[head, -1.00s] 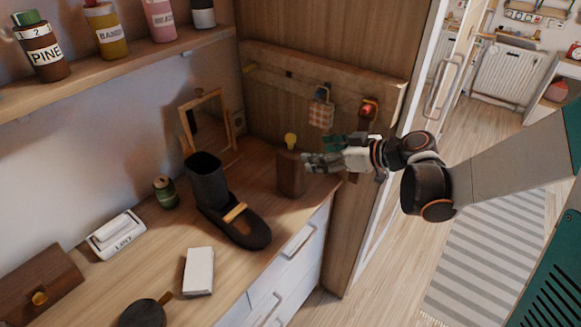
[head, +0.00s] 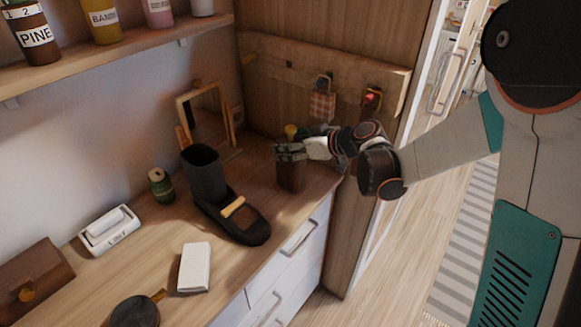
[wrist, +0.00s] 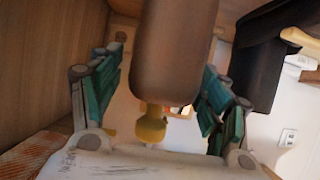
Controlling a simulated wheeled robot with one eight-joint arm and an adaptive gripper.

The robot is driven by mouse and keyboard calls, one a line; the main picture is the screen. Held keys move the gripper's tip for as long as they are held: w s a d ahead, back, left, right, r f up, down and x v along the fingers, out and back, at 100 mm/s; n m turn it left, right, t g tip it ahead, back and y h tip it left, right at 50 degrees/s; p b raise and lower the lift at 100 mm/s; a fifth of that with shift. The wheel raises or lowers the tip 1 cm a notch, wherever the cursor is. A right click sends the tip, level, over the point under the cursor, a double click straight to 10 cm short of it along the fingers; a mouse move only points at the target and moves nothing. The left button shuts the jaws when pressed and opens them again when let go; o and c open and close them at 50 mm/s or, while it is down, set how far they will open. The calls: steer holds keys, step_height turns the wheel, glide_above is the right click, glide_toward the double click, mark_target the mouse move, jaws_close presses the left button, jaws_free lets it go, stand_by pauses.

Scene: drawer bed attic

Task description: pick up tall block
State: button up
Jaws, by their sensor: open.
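The tall block is most likely the dark brown upright block (head: 290,178) at the right end of the wooden counter, with a yellow knob (head: 291,131) showing just above it. My gripper (head: 290,152) is at the block's upper part and hides some of it. In the wrist view the brown block (wrist: 175,50) fills the upper middle, with the yellow knob (wrist: 150,124) below it. My open gripper's fingers (wrist: 160,88) show on either side of the block, with gaps visible. I cannot tell whether either finger touches it.
A black boot-shaped holder (head: 205,180) stands left of the block, and also shows in the wrist view (wrist: 257,65). A framed mirror (head: 207,115) stands behind. A rail with hooks (head: 290,65) is on the wall. A white box (head: 195,267) lies in front.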

steer(key=shift+r, duration=0.1)
steer(key=c, duration=1.6)
steer(key=shift+c, duration=0.2)
